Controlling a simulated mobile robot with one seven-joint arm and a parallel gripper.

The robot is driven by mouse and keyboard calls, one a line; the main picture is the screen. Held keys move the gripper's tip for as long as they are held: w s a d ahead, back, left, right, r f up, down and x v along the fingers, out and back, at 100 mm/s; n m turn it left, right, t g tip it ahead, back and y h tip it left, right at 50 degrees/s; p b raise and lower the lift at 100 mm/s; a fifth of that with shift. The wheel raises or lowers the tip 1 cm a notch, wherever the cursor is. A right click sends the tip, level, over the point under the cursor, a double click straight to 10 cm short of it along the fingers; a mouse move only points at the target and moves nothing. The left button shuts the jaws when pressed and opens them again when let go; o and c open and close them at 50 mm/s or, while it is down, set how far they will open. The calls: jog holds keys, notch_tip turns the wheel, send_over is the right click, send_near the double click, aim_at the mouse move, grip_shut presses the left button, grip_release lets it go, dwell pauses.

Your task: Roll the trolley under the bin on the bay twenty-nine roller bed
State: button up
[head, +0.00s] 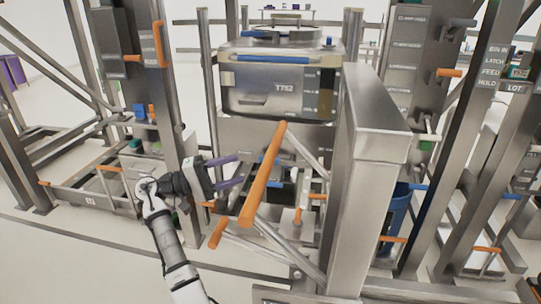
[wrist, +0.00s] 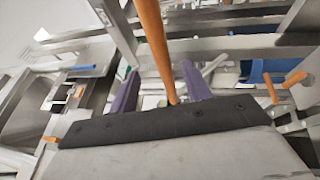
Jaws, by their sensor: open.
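A steel bin (head: 275,82) with a label beginning "T7" stands upright, high in the frame at the centre of the head view. A long orange bar (head: 262,180) slants in front of the steelwork below the bin. My gripper (head: 241,170) is open, its two purple fingers pointing right towards this bar. In the wrist view the orange bar (wrist: 153,45) shows between the purple fingers (wrist: 160,72); I cannot tell whether it lies within their reach. The bar looks like a trolley handle, but the trolley's body is mostly hidden and hard to separate from the frame.
A wide steel post (head: 368,190) stands close on the right. A blue tub (head: 395,218) is behind it. A low steel frame with orange handles (head: 90,195) lies at the left. Short orange handles (head: 218,232) stick out near my gripper. The floor at front left is clear.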

jog(key=p+x, duration=0.2)
jog(key=x, duration=1)
jog(key=shift+d+p, duration=0.2)
jog(key=shift+p, duration=0.1)
jog(key=shift+r, duration=0.15)
grip_shut()
